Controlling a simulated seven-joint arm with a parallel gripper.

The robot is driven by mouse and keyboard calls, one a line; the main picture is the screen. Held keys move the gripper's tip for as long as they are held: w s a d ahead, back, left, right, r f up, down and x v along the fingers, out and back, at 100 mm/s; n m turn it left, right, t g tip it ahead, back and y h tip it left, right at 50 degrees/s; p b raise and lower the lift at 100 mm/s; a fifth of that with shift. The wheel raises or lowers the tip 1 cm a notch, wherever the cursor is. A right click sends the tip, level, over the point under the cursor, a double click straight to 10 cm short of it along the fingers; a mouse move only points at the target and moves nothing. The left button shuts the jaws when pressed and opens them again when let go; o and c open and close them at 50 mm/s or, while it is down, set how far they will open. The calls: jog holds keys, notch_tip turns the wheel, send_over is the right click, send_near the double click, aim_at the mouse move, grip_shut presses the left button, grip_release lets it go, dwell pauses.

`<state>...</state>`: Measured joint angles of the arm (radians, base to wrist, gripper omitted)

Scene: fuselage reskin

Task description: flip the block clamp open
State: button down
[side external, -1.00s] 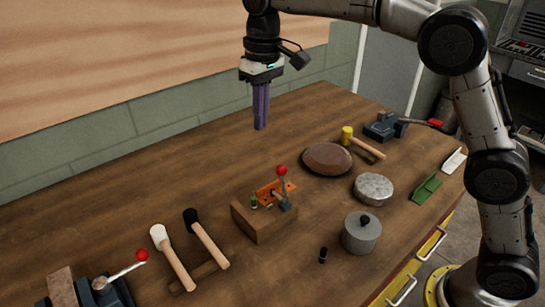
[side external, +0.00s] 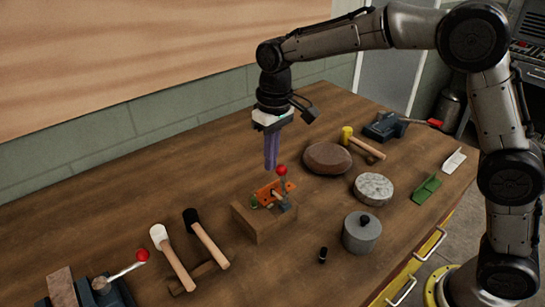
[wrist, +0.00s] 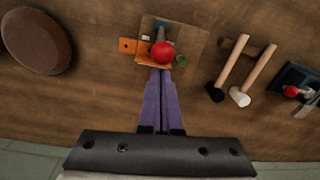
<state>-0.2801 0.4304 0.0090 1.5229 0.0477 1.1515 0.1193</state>
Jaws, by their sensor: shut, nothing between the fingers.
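The block clamp stands on a wooden block (side external: 262,226) near the middle of the bench. Its lever is upright and ends in a red ball knob (side external: 282,170). An orange plate (side external: 268,191) is at the clamp on top of the block. In the wrist view the red knob (wrist: 162,55) is just beyond the fingertips, with the orange plate (wrist: 127,46) under and beside it. My gripper (side external: 271,168) points down with its purple fingers together and empty, close behind the knob. The wrist view also shows my gripper (wrist: 160,72) shut. Whether a finger touches the knob or plate I cannot tell.
Two mallets (side external: 206,239) lie left of the block. Another red-knobbed clamp (side external: 120,273) is at the front left. A grey pot (side external: 361,233), a stone disc (side external: 373,188) and a brown disc (side external: 327,158) are to the right. A yellow mallet (side external: 347,135) lies behind.

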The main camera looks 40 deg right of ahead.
jog(key=shift+s+r, duration=0.1)
jog(key=shift+s, duration=0.2)
jog(key=shift+s+r+t, duration=0.1)
jog(key=shift+s+t, duration=0.15)
jog(key=shift+t, duration=0.05)
